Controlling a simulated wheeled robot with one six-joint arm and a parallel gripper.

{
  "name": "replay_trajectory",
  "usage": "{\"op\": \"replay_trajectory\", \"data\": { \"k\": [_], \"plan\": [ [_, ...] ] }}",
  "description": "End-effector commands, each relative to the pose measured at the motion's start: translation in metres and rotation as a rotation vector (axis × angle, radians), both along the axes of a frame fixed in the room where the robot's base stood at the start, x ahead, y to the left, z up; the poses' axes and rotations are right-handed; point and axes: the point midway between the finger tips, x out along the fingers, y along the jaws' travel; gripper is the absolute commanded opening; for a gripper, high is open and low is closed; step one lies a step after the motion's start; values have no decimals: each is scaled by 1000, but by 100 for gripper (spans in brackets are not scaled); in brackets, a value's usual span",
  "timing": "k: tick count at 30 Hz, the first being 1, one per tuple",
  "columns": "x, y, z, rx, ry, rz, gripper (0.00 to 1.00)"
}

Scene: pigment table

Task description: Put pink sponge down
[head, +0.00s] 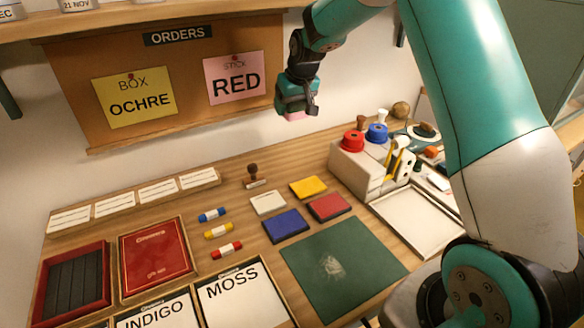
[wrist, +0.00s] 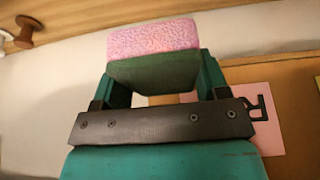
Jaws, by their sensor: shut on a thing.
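The pink sponge (wrist: 153,39) is a speckled block held between the fingers of my gripper (wrist: 152,75) in the wrist view. In the head view my gripper (head: 297,105) is raised in front of the wall, beside the lower right of the orders board. A small pink part of the sponge (head: 294,116) shows under the fingers there. The gripper is shut on it, and the sponge is well above the table, touching no surface.
Below lie a green mat (head: 343,262) with a pale smudge, and blue (head: 285,225), red (head: 329,207), yellow (head: 308,187) and white (head: 268,203) pads. A pale box with red (head: 353,141) and blue (head: 377,133) knobs stands right. A stamp (head: 254,176) stands behind the pads.

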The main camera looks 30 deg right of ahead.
Motion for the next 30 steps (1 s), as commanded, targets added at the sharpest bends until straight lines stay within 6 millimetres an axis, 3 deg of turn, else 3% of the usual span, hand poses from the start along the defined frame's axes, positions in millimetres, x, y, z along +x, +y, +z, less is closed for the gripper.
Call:
{"op": "replay_trajectory", "data": {
  "k": [9,15,30],
  "plan": [
    [-2,0,-87,1,9,0,46],
    [-2,0,-134,0,6,0,46],
    [-1,0,-189,0,2,0,46]
  ]
}}
